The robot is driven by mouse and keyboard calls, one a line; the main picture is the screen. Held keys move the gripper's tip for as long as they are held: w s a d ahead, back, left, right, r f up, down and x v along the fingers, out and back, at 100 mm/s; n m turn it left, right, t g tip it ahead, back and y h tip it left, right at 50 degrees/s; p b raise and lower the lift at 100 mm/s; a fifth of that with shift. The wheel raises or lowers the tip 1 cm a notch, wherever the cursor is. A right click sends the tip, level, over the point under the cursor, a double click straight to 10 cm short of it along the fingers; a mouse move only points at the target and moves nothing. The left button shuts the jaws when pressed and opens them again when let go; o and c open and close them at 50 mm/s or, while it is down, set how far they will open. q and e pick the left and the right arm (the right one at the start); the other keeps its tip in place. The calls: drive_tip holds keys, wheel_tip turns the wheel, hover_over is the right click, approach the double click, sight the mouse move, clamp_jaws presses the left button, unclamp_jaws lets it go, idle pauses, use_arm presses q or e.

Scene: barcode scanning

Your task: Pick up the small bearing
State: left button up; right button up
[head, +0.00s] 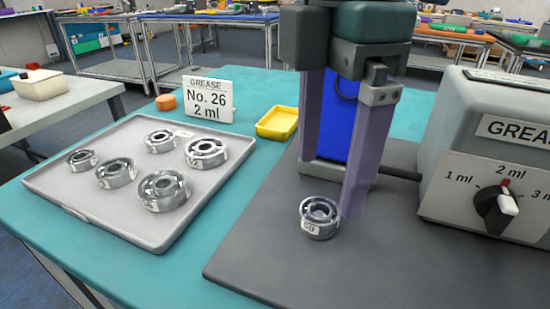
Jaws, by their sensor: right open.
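A small silver ring bearing (320,217) with a white tag on its side lies flat on the dark grey mat (300,268). My right gripper (333,188) is open and points down, with no bearing between its fingers. Its right finger reaches down close beside the bearing's right edge; I cannot tell whether they touch. The other finger ends higher up, behind and above the bearing. Several more bearings, among them a small one (81,159) and a large one (164,190), lie on the grey tray (88,213) at the left. My left gripper is out of view.
The grease machine (455,135), its knob (497,208) near 2 ml, stands right of the gripper. A blue upright part (345,115) shows behind the fingers. A yellow bin (277,123), a "No. 26 2 ml" sign (208,96) and an orange disc (166,102) stand behind. The mat's front is clear.

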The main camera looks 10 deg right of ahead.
sight(320, 214)
drive_tip(key=f, duration=0.5)
drive_tip(key=shift+w+f+b, duration=0.15)
drive_tip(key=shift+w+b, duration=0.05)
drive_tip(key=shift+b, duration=0.15)
drive_tip(key=shift+c, duration=0.4)
clamp_jaws()
